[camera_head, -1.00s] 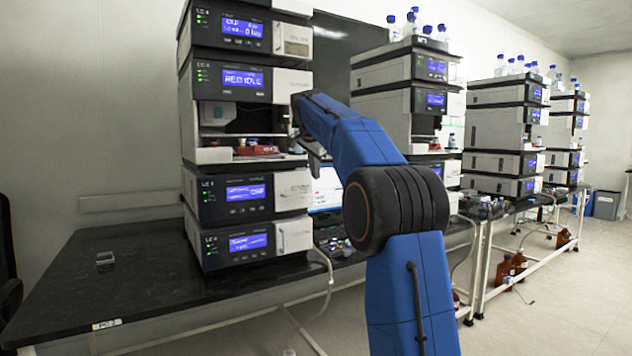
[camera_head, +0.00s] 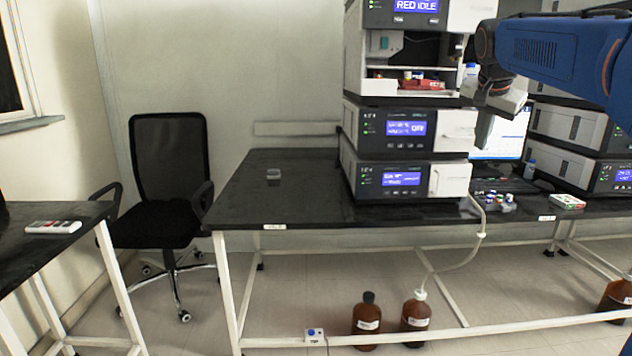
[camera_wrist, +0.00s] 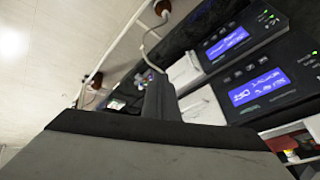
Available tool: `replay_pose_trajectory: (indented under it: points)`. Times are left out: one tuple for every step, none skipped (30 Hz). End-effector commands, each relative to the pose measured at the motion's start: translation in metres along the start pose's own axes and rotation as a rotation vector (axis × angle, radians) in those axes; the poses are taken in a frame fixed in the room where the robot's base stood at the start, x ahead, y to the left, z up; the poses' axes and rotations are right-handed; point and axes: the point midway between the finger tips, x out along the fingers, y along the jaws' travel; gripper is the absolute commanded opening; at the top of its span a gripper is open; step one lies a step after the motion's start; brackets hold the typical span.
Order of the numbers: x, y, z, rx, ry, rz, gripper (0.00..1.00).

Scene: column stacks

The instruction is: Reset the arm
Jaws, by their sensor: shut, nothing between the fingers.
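My arm (camera_head: 560,55) reaches in from the upper right of the head view. My gripper (camera_head: 484,132) hangs from its end, pointing down, just right of the nearest column stack (camera_head: 404,128). In the wrist view my gripper (camera_wrist: 158,98) shows as dark fingers held together with nothing between them. The stack's open bay (camera_head: 405,72) holds a red tray (camera_head: 425,85) with small vials. Whether the gripper touches the stack cannot be told.
A black bench (camera_head: 300,205) carries the stack, with bare top to its left around a small clear dish (camera_head: 273,174). A monitor (camera_head: 500,138) stands behind the gripper. A chair (camera_head: 172,190) and side table (camera_head: 40,240) are at left. Brown bottles (camera_head: 367,318) stand below the bench.

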Motion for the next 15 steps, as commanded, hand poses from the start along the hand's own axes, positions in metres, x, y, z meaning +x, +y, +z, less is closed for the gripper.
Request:
replay_pose_trajectory:
  points:
    - [-0.004,0.011,0.020,-0.039,-0.011,-0.006,0.00]
    - [-0.005,0.016,0.030,-0.064,-0.017,-0.010,0.00]
    - [-0.006,0.024,0.044,-0.098,-0.026,-0.013,0.00]
    - [-0.007,0.030,0.055,-0.122,-0.032,-0.017,0.00]
    - [-0.008,0.036,0.066,-0.147,-0.038,-0.021,0.00]
    - [-0.008,0.044,0.081,-0.180,-0.047,-0.027,0.00]
    - [-0.008,0.051,0.092,-0.205,-0.053,-0.030,0.00]
    - [-0.008,0.057,0.103,-0.228,-0.059,-0.034,0.00]
    - [-0.008,0.066,0.117,-0.261,-0.066,-0.039,0.00]
    - [-0.007,0.073,0.128,-0.286,-0.072,-0.043,0.00]
    - [-0.007,0.080,0.140,-0.310,-0.077,-0.048,0.00]
    - [-0.006,0.089,0.155,-0.343,-0.086,-0.054,0.00]
    - [-0.004,0.096,0.166,-0.366,-0.092,-0.059,0.00]
    - [-0.004,0.103,0.177,-0.390,-0.097,-0.064,0.00]
    - [-0.002,0.114,0.192,-0.422,-0.103,-0.070,0.00]
